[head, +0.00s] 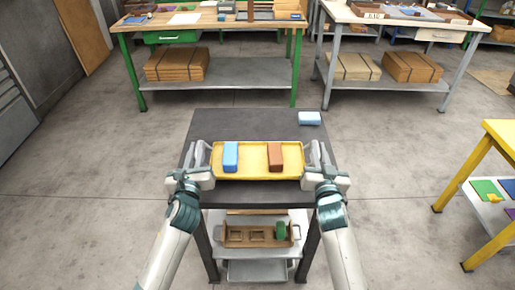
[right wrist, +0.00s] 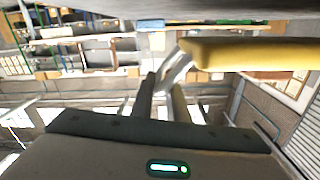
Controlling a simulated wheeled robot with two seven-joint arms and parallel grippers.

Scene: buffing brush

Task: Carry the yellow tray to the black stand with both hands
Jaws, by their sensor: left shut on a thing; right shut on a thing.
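The yellow tray (head: 257,168) is over the dark top of the black stand (head: 255,124), level, in the middle of the head view. A blue block (head: 231,157) lies in its left part and a brown-red block (head: 275,157) in its right part. My left gripper (head: 206,158) is shut on the tray's left end, and my right gripper (head: 312,158) is shut on its right end. The tray's yellow side (right wrist: 245,55) also shows in the right wrist view, beside the right fingers. I cannot tell whether the tray touches the stand top.
A wooden holder (head: 245,235) with a green item sits on the lower shelf. A yellow-legged table (head: 490,165) stands at the right. Workbenches (head: 210,20) stand at the back. Floor is clear around the stand.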

